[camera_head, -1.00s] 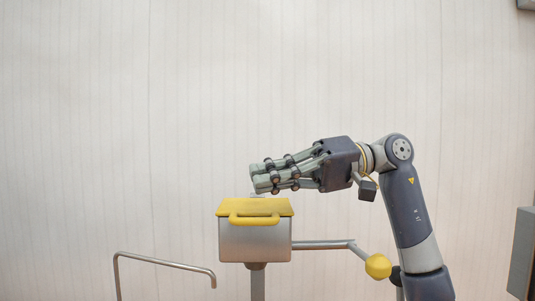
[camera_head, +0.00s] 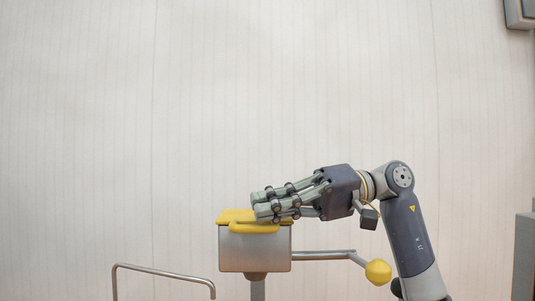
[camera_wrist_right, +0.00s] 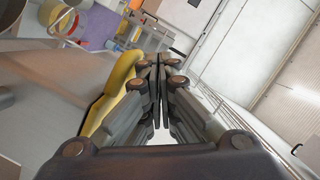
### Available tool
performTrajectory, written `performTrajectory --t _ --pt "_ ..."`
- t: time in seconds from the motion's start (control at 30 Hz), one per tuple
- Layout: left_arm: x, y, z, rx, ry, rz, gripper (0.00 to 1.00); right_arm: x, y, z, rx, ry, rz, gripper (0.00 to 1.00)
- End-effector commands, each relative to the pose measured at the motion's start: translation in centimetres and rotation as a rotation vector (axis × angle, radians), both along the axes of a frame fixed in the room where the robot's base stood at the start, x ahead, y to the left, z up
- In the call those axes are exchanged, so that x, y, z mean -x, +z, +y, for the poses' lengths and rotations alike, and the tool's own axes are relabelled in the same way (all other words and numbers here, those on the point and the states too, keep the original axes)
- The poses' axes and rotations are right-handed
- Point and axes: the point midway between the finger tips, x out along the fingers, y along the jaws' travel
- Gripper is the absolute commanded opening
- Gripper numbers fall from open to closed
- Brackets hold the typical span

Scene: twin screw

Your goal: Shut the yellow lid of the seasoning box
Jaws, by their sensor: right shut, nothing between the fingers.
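The seasoning box (camera_head: 254,253) is a grey metal box on a post, low in the middle of the head view. Its yellow lid (camera_head: 236,228) lies flat over the top, with a handle at the front. My right gripper (camera_head: 259,204) is shut and empty, lying across the top of the lid and hiding much of it; contact looks likely but is hard to confirm. The lid also shows as a yellow edge left of the fingers (camera_wrist_right: 157,75) in the right wrist view (camera_wrist_right: 115,90). My left gripper is not in view.
A metal arm with a yellow knob (camera_head: 378,272) sticks out right of the box. A bent metal rail (camera_head: 165,270) stands at the lower left. A pale panelled wall (camera_head: 250,90) fills the background. A grey cabinet (camera_head: 525,255) is at the right edge.

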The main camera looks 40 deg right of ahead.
Motion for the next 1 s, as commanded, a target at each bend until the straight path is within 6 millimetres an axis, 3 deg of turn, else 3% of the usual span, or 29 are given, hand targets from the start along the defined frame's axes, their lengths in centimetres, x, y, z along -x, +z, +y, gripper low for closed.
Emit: performTrajectory --t 0.27,0.7,1.0 --pt "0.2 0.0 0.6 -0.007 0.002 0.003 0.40 0.7 0.3 -1.5 -0.001 -0.003 0.000 0.00" --pt "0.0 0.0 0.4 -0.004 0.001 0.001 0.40 4.8 1.5 -9.0 -0.002 -0.002 -0.001 0.00" --pt "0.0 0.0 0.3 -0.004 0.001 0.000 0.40 5.6 1.6 -10.5 0.000 0.000 0.000 0.00"
